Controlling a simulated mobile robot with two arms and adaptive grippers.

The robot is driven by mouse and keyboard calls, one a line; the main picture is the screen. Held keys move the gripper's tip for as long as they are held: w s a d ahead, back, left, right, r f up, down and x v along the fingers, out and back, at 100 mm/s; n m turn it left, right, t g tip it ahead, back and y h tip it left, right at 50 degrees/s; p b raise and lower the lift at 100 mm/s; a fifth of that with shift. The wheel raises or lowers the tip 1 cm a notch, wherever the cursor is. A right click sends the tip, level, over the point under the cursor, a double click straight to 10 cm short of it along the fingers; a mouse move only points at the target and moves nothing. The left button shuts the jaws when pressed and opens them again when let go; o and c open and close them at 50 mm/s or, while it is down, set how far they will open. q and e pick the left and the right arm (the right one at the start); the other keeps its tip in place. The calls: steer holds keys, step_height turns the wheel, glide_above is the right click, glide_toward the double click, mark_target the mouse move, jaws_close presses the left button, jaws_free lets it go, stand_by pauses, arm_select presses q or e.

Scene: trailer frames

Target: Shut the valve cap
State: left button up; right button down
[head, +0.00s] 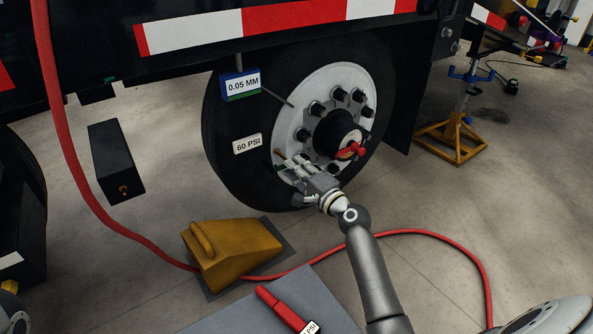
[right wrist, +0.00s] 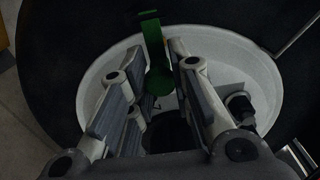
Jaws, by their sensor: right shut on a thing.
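The wheel (head: 290,110) stands under the trailer with a pale rim and a dark hub. My right gripper (head: 290,166) is at the lower left of the rim, beside a small brass-coloured stem (head: 280,153). In the right wrist view, a green piece with a round end, seemingly the valve cap (right wrist: 159,77), lies between the two fingers of the right gripper (right wrist: 157,66). The gripper is shut on it. The exact contact and how the cap sits on the stem are hard to see. My left gripper is not in view.
A red hose (head: 70,160) hangs at left and runs over the floor. A yellow wheel chock (head: 235,256) lies before the tire. A red gauge tool (head: 285,309) lies on a grey surface (head: 235,318). A yellow jack stand (head: 452,140) stands at right. A red-handled part (head: 352,150) sits on the hub.

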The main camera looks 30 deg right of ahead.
steer(key=c, duration=1.3)
jaws_free()
steer(key=shift+o, duration=0.2)
steer(key=s+d, duration=0.1)
steer(key=s, duration=1.1)
steer(key=shift+d, duration=0.3)
